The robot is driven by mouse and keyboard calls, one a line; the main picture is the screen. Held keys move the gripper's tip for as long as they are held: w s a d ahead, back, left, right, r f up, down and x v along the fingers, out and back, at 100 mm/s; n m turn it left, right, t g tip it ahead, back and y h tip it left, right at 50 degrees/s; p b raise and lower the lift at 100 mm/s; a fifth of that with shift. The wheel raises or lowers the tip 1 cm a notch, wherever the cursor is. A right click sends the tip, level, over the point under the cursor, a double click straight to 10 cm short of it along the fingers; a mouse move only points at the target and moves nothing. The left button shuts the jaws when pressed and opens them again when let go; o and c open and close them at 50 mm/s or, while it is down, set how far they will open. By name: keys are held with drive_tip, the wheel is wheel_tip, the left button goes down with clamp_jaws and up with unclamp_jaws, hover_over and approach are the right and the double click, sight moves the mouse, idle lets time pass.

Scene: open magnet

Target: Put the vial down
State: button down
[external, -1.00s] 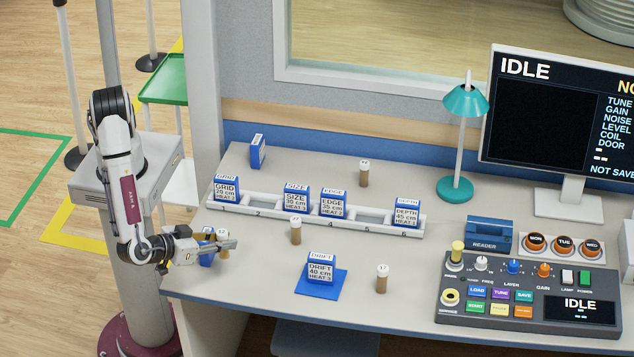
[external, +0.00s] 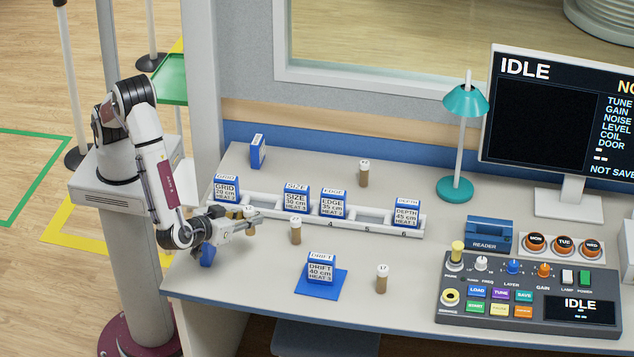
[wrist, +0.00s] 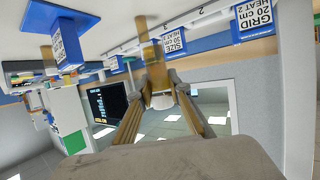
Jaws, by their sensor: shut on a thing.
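My gripper (external: 255,219) is shut on a brown vial (external: 250,230) with a pale cap, above the left part of the desk, just in front of the rack's left end. The vial looks roughly upright; its fingers hide part of it in the external view. In the wrist view the held vial (wrist: 155,65) sits between the fingertips, its white cap toward the camera's lower side. Whether its base touches the desk, I cannot tell.
A white rack (external: 270,209) holds several blue labelled blocks. Other capped vials stand in front of the rack (external: 295,232), behind it (external: 364,174) and at right (external: 381,280). The DRIFT block (external: 321,268) stands on a blue mat (external: 304,284). A blue block (external: 207,256) is partly hidden below my wrist.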

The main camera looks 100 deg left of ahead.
drive_tip(key=w+a, duration=0.1)
drive_tip(key=a, duration=1.7)
drive_tip(key=w+a, duration=0.2)
drive_tip(key=a, duration=1.5)
drive_tip(key=shift+w+a+f+m+t, duration=0.25)
drive_tip(key=shift+a+f+m+t, duration=0.05)
drive_tip(key=shift+a+f+t, duration=0.1)
drive_tip(key=shift+f, duration=2.85)
drive_tip(key=shift+f, duration=0.15)
drive_tip(key=shift+f, duration=1.95)
